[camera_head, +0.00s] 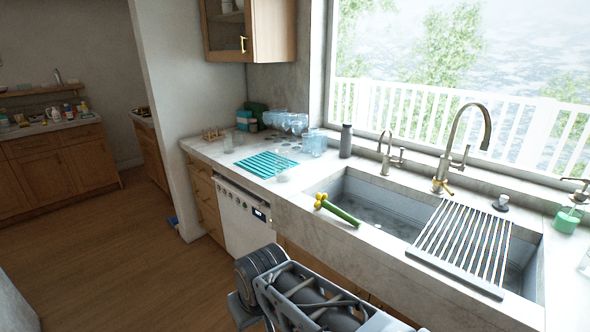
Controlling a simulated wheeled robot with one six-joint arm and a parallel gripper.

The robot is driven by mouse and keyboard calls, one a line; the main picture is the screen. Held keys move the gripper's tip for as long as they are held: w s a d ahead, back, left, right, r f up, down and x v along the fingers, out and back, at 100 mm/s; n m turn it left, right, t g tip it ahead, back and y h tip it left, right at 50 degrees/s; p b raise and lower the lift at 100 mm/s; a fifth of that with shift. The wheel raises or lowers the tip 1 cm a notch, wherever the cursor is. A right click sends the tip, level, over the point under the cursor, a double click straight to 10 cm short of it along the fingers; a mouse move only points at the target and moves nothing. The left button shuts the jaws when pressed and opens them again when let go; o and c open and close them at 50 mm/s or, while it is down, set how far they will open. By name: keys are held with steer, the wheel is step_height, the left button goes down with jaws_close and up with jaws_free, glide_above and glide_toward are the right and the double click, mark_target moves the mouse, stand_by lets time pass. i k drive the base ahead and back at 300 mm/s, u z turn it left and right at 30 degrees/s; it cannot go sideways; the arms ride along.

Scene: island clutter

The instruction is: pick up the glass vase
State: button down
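Several clear glass pieces stand at the far end of the counter, and I cannot tell for sure which is the glass vase. A clear glass vessel (228,141) stands upright near the left end. A wider bluish glass vessel (314,143) stands below the window corner, left of a dark bottle. Stemmed glasses (297,122) are crowded behind them and partly overlap. My arm shows at the bottom middle, in front of the counter and well short of the glassware. My gripper's fingertips are not in view.
A teal striped mat (266,164) lies before the glassware. A dark bottle (346,140), a tall faucet (466,140) and a sink (375,210) with a slatted rack (462,245) are to the right. A green-handled item with yellow balls (337,209) lies on the front edge.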

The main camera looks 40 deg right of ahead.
mark_target(282, 165)
steer(key=z, duration=0.9)
steer(key=i, duration=1)
steer(key=k, duration=0.7)
steer(key=u, duration=0.95)
steer(key=i, duration=1.25)
steer(key=z, duration=0.15)
